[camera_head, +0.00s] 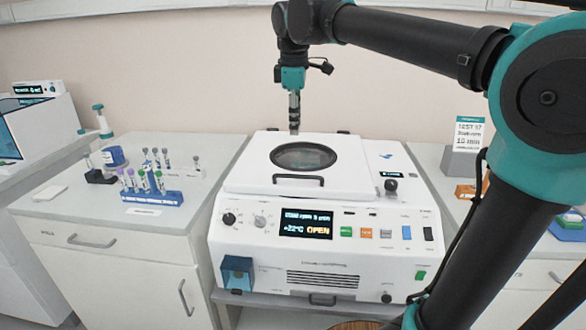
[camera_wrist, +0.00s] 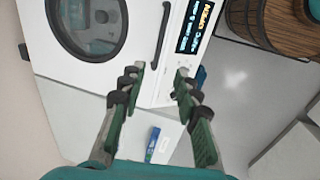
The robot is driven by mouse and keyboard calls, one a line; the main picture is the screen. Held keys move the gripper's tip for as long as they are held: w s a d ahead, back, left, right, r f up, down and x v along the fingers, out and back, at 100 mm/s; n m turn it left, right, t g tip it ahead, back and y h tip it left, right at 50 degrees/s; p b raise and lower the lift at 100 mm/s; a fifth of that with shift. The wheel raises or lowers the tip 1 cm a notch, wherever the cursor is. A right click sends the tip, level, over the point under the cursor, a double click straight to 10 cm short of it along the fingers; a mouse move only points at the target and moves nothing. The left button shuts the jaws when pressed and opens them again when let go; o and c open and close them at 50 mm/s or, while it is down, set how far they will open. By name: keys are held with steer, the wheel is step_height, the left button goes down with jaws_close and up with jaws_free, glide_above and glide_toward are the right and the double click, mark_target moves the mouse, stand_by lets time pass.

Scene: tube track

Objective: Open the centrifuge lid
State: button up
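The white centrifuge (camera_head: 320,270) stands on the bench in the middle of the head view. Its white lid (camera_head: 250,168) lies down over the top, with a round dark window (camera_head: 303,156) and a black bar handle (camera_head: 298,180) at its front edge. The front display (camera_head: 306,224) shows "OPEN". My gripper (camera_head: 294,128) points down near the lid's rear edge, beyond the window. In the wrist view my gripper (camera_wrist: 157,78) is open with nothing between its fingers. The lid handle (camera_wrist: 161,36) lies ahead of the fingertips, apart from them.
A tube rack (camera_head: 150,195) with several capped tubes stands on the left bench. A small sign (camera_head: 468,134) stands on the right bench. A black knob (camera_head: 390,186) rises right of the lid. A wooden barrel-like object (camera_wrist: 270,30) shows in the wrist view.

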mark_target(296, 176)
steer(key=w+f, duration=0.1)
steer(key=f, duration=0.4)
steer(key=w+f, duration=0.1)
steer(key=f, duration=0.5)
steer(key=w+f, duration=0.1)
steer(key=f, duration=0.4)
steer(key=shift+w+d+f, duration=0.1)
steer(key=shift+w+f, duration=0.05)
steer(key=shift+f, duration=0.2)
steer(key=shift+c, duration=0.6)
jaws_close()
